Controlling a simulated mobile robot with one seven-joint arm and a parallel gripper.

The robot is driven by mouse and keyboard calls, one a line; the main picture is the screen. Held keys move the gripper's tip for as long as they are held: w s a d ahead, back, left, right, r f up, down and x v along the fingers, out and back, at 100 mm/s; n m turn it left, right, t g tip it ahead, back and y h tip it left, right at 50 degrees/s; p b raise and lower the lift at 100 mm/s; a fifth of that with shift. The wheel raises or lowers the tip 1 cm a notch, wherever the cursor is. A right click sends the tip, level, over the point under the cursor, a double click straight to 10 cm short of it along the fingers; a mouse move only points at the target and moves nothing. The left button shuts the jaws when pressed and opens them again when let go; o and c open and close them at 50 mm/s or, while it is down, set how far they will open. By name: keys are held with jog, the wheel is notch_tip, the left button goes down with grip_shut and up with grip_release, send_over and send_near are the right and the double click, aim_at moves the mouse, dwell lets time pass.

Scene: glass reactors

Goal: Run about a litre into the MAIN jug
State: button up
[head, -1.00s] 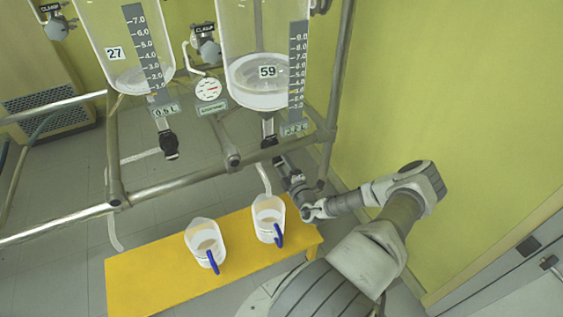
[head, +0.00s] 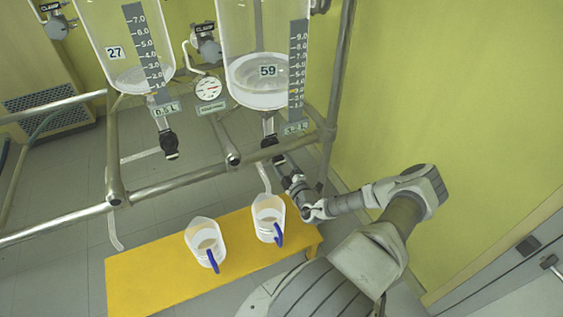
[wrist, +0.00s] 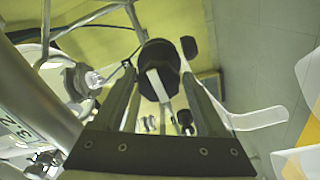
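Two glass reactors hang in the frame: one tagged 59 (head: 245,60) and one tagged 27 (head: 100,45). Each has a black outlet valve below, the right one (head: 270,128) and the left one (head: 169,145). A clear tube (head: 264,178) runs from the right outlet to the right jug (head: 265,212). The left jug (head: 203,235) stands beside it; both have blue handles, and their labels are unreadable. My gripper (head: 277,158) is at the right outlet. In the wrist view its fingers (wrist: 160,95) stand apart either side of a black valve part (wrist: 160,62); contact is unclear.
The jugs stand on a yellow bench (head: 150,283), its left part clear. A metal rail (head: 170,188) crosses in front of the reactors. A round gauge (head: 209,89) hangs between them. A yellow-green wall (head: 440,100) is on the right.

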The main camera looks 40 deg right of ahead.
jog(key=shift+o, duration=1)
jog(key=shift+s, duration=0.1)
jog(key=p+v, duration=0.2)
jog(key=v, duration=1.5)
jog(key=shift+a, duration=0.1)
